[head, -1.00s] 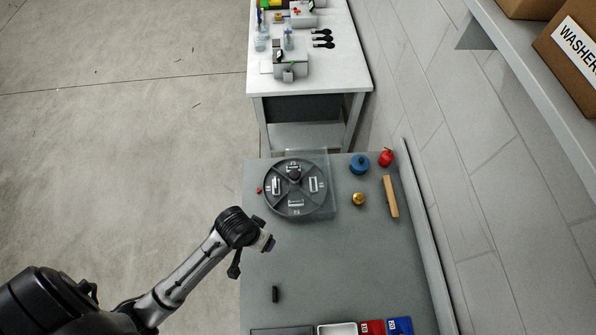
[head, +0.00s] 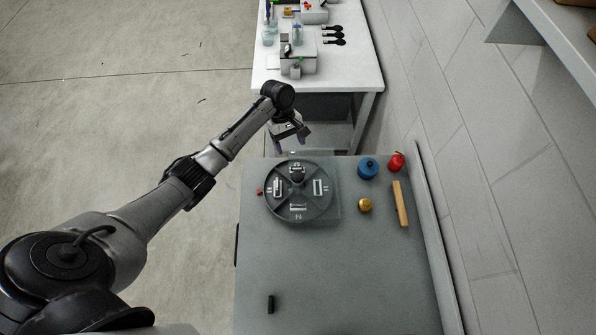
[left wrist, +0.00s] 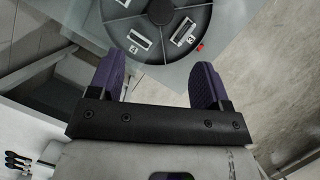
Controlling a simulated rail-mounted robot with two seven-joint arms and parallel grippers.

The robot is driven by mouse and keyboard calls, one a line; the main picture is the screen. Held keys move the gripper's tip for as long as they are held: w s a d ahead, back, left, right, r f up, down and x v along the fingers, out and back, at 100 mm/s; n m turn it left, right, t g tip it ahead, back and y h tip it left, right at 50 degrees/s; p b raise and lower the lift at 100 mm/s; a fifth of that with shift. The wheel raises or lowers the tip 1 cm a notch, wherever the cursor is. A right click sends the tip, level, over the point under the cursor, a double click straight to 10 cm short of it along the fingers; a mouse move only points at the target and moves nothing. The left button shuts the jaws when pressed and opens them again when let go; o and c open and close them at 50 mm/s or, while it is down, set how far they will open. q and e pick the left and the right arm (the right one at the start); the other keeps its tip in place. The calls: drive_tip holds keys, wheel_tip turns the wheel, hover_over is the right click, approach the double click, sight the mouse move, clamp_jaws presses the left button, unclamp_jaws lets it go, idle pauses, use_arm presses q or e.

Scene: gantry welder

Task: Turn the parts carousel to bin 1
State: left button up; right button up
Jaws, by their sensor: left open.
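The parts carousel (head: 299,209) is a round dark grey tray with a raised rim and dividers, on the far part of the grey workbench (head: 330,270). In the left wrist view the carousel (left wrist: 160,52) is at the top, with labels that look like 3 and 4. My left gripper (head: 291,137) is just beyond the carousel's far edge, above it and apart from it. Its purple fingers (left wrist: 160,85) are spread and empty. My right gripper is not in view.
A small red marker (head: 260,192) sits left of the carousel. A blue pot (head: 368,168), a red item (head: 396,161), a brass weight (head: 365,205) and a wooden bar (head: 400,203) stand right. A black piece (head: 271,304) lies nearer. The bench middle is clear.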

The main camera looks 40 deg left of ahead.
sight(297, 175)
use_arm(q)
drive_tip(key=x, duration=1.2)
drive_tip(key=shift+d+f, duration=0.15)
drive_tip(key=shift+f, duration=0.15)
drive_tip(key=shift+c, duration=0.2)
drive_tip(key=c, duration=1.2)
drive_tip(key=shift+c, duration=0.2)
drive_tip(key=shift+r+p, duration=0.1)
drive_tip(key=shift+p, duration=0.25)
